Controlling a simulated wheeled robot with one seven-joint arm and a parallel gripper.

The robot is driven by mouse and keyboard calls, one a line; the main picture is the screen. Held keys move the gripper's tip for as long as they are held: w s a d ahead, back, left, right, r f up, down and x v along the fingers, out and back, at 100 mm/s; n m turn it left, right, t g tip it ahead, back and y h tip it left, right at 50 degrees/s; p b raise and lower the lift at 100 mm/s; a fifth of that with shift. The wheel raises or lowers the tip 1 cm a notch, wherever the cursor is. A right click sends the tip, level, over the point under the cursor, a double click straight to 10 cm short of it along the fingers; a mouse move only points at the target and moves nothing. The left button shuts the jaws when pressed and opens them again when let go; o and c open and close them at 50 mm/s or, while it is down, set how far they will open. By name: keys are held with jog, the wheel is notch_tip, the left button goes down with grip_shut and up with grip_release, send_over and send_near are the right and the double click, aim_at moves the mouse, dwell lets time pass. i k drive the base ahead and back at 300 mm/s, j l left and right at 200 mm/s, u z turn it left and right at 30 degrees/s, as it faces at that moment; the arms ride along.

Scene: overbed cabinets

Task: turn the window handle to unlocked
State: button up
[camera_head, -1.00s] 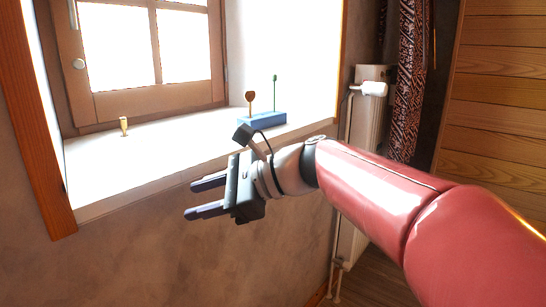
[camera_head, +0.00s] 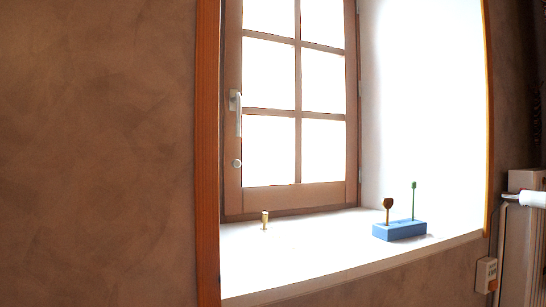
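The window handle (camera_head: 238,113) is a pale grey lever on the left frame of the wooden window (camera_head: 232,190). Its grip hangs straight down from its mount. A small round knob (camera_head: 237,163) sits on the frame below it. The window is closed. My gripper and arm are outside the picture, so I cannot see the fingers or where they are relative to the handle.
On the white sill (camera_head: 310,250) stand a small brass peg (camera_head: 265,220) and a blue block (camera_head: 400,231) with a brown and a green upright piece. A radiator (camera_head: 520,240) and a socket box (camera_head: 486,275) are at right. Bare wall (camera_head: 100,150) fills the left.

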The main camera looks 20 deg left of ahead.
aim_at(237, 99)
jog(key=u, duration=1.25)
